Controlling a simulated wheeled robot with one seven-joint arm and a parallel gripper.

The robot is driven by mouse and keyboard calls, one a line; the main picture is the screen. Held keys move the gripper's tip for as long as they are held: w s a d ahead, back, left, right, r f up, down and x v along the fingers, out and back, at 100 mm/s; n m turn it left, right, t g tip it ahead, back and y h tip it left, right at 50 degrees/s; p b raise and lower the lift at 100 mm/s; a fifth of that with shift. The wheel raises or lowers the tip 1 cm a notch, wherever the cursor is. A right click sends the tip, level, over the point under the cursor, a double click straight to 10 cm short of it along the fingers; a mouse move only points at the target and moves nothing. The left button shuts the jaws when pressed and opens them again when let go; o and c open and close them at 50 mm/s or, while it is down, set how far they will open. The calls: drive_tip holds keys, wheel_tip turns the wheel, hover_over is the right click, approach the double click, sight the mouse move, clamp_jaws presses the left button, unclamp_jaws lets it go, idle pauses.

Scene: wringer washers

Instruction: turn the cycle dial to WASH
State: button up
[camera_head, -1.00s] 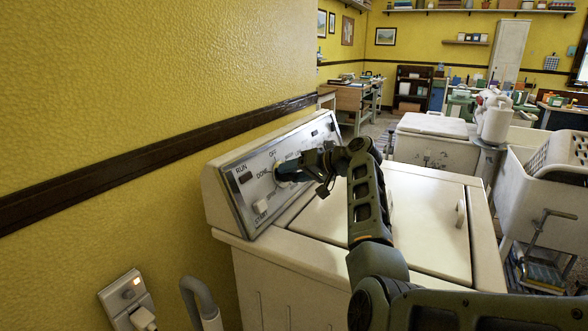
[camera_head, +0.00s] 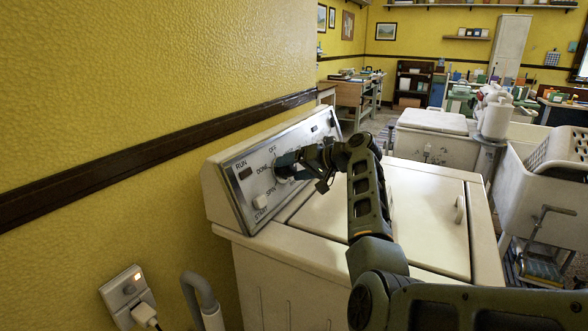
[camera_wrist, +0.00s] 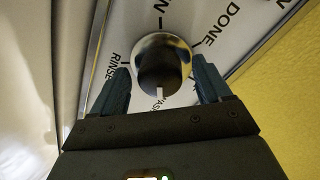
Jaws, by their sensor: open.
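The cycle dial (camera_wrist: 162,65) is a dark round knob with a bright metal skirt on the washer's sloped control panel (camera_head: 245,190). In the wrist view its white pointer mark faces down toward a partly hidden label that seems to read WASH. RINSE lies to the left, DONE to the upper right, and a label ending in IN above. My gripper (camera_wrist: 160,76) is open, with one blue finger on each side of the dial; small gaps show beside the knob. In the head view my gripper (camera_head: 286,170) covers most of the dial.
The START button (camera_head: 260,202) is at the panel's near end, below the RUN window (camera_head: 245,174). The yellow wall (camera_head: 120,80) stands close behind the panel. The washer's flat lid (camera_head: 415,225) is clear to the right. A laundry basket (camera_head: 560,150) stands farther right.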

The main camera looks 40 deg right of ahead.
drive_tip(key=shift+s, duration=0.1)
drive_tip(key=v, duration=0.7)
drive_tip(key=shift+s+r+b, duration=0.2)
drive_tip(key=shift+s+b, duration=0.1)
drive_tip(key=shift+b, duration=0.1)
drive_tip(key=shift+d, duration=0.15)
